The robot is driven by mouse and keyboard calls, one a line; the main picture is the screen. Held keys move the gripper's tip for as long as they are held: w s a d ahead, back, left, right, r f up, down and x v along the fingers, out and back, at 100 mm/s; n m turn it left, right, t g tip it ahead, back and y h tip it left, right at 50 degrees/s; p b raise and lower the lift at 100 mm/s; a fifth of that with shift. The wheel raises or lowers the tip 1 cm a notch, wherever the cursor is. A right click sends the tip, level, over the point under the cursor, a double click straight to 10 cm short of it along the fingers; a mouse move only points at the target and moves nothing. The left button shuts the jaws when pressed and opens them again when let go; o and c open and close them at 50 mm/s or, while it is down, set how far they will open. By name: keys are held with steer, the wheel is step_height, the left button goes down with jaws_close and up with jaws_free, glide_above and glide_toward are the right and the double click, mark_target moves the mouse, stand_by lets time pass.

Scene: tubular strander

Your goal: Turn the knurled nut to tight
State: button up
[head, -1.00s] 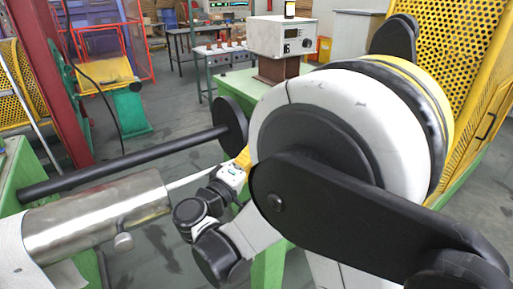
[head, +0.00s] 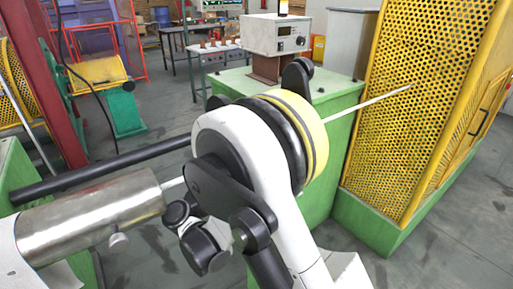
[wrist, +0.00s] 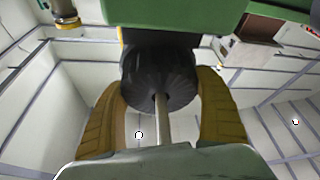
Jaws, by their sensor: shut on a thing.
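In the wrist view the knurled nut (wrist: 145,78) is a dark, ridged round part under a green body. My gripper (wrist: 162,88) has its two yellow-brown fingers on either side of it, shut on it. A thin pale rod (wrist: 162,120) runs from the nut's middle towards my palm. The exact finger contact is partly hard to see. In the head view my white and black arm covers the gripper and the nut. No mark of how tight the nut is can be seen.
A long black bar (head: 100,170) and a steel cylinder (head: 90,218) lie at left. A yellow perforated guard (head: 410,110) stands at right. A control box (head: 277,36) stands on the green machine base (head: 345,95). Grey floor (head: 150,175) shows between the machines.

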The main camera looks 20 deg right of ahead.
steer(key=shift+m+g+h, duration=0.6)
steer(key=shift+m+g, duration=0.6)
steer(key=shift+m, duration=1.2)
steer(key=o, duration=1.2)
steer(key=shift+c, duration=0.2)
steer(key=shift+a, duration=0.1)
steer(key=v, duration=0.7)
steer(key=shift+a, duration=0.2)
steer(key=shift+s+f, duration=0.1)
